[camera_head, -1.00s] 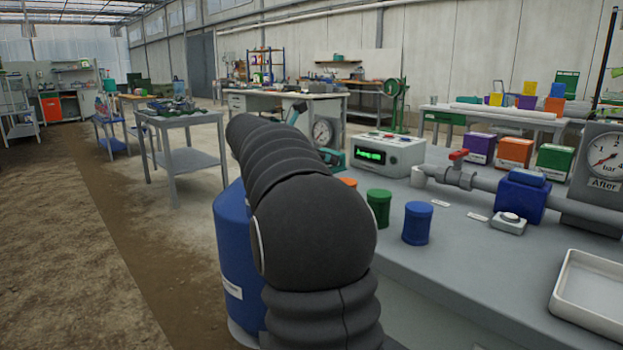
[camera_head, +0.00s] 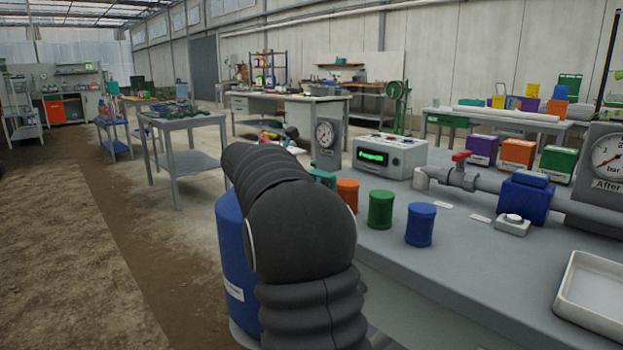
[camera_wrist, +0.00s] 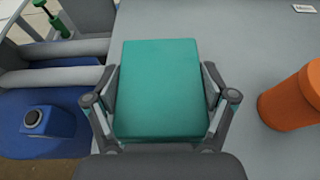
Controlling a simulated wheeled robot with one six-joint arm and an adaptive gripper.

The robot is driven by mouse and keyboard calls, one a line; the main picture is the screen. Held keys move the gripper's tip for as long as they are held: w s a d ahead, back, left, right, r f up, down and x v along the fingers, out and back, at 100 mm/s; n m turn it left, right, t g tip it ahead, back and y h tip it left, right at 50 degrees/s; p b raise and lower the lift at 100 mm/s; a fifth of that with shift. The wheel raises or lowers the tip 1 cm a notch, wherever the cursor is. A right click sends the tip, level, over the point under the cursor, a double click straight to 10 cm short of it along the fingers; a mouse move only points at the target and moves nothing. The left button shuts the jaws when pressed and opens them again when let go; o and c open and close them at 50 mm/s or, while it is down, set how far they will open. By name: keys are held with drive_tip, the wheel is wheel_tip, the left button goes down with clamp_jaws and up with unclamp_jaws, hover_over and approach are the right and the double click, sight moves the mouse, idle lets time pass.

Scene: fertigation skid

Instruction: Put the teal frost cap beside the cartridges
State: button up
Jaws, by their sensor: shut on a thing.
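The teal frost cap (camera_wrist: 160,88) is a block with a flat, roughly square top in the wrist view. My gripper (camera_wrist: 160,100) is shut on it, one finger at each side. In the head view a small part of the cap (camera_head: 323,178) shows past my arm, which hides most of it and the gripper. An orange cartridge (camera_head: 347,194), a green cartridge (camera_head: 380,210) and a blue cartridge (camera_head: 420,224) stand upright in a row on the grey bench. The orange cartridge (camera_wrist: 296,98) is right of the cap, apart from it. I cannot tell whether the cap touches the bench.
Behind the cartridges are a gauge (camera_head: 326,142) and a grey box with a green display (camera_head: 389,156). Pipework with a red valve handle (camera_head: 461,157) and a white tray (camera_head: 594,294) are to the right. A blue drum (camera_head: 229,260) stands left of the bench.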

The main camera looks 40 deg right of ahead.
drive_tip(key=o, duration=1)
drive_tip(key=shift+f, duration=0.1)
